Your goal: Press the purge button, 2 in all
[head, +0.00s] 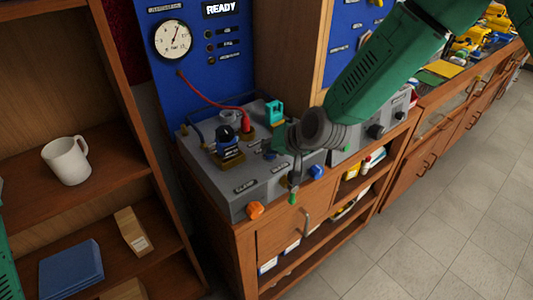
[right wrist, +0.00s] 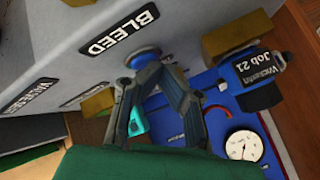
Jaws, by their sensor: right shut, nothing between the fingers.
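The grey testbench box (head: 222,180) stands on the wooden cabinet. A round blue button (right wrist: 142,57) is set in its surface beside a BLEED label (right wrist: 123,31) in the right wrist view. I cannot read a purge label in either view, so I cannot tell whether this is the purge button. My right gripper (right wrist: 155,72) is shut and empty, its fingertips right at the blue button. I cannot tell whether they touch it. In the head view my right arm and wrist cover part of the box top. My left gripper is not in view.
A blue panel with a READY display (head: 222,9) and a white gauge (head: 173,39) stands behind. A blue regulator labelled Job 21 (right wrist: 262,72), a red hose (head: 215,103) and a teal part (head: 274,111) crowd the box top. Orange (head: 255,210) and blue (head: 316,171) knobs line its front.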

